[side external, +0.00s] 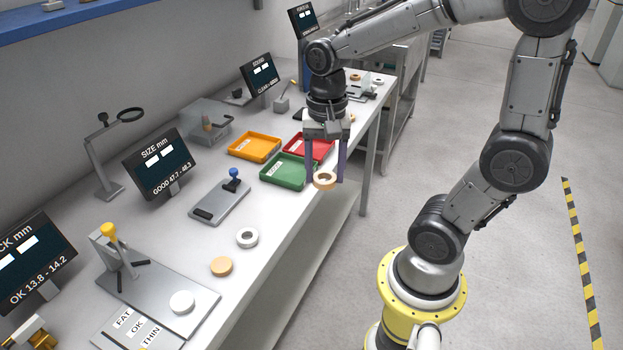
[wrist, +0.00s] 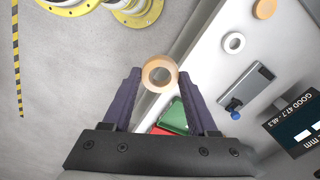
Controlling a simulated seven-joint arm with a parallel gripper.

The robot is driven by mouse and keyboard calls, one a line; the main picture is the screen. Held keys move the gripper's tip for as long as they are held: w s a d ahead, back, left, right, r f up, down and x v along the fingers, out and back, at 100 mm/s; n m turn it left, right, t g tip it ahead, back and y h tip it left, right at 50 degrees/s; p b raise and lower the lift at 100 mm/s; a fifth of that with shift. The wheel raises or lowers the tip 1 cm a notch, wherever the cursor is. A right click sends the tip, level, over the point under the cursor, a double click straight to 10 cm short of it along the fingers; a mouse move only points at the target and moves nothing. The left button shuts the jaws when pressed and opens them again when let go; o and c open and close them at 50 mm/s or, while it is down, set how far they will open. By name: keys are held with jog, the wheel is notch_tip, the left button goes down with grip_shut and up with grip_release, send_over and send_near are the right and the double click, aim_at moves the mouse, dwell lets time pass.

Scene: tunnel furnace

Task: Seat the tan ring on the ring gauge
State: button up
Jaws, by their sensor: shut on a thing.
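The tan ring (side external: 325,187) is held between the two fingertips of my gripper (side external: 326,181), at the front edge of the bench beside the green tray. In the wrist view the tan ring (wrist: 147,76) sits between the purple fingers of my gripper (wrist: 159,75), its hole facing the camera. The ring gauge seems to be the grey plate (side external: 211,207) with a blue-knobbed part, in front of the SIZE mm display. It also shows in the wrist view (wrist: 252,83), to the right of the held ring and apart from it.
Green (side external: 284,175), red (side external: 322,148) and orange (side external: 249,152) trays lie near my gripper. A white ring (side external: 247,246) and a tan disc (side external: 221,266) lie nearer the camera. A SIZE mm display (side external: 160,163) stands behind the plate. Bare bench lies between plate and green tray.

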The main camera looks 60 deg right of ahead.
jog(key=w+r, duration=0.3)
jog(key=w, duration=0.6)
jog(key=n, duration=0.1)
send_over(214, 205)
notch_tip(214, 205, down, 9)
jog(key=shift+a+f, duration=0.1)
jog(key=shift+f, duration=1.95)
jog(key=shift+f, duration=0.1)
jog(key=shift+f, duration=1.1)
jog(key=shift+f, duration=0.4)
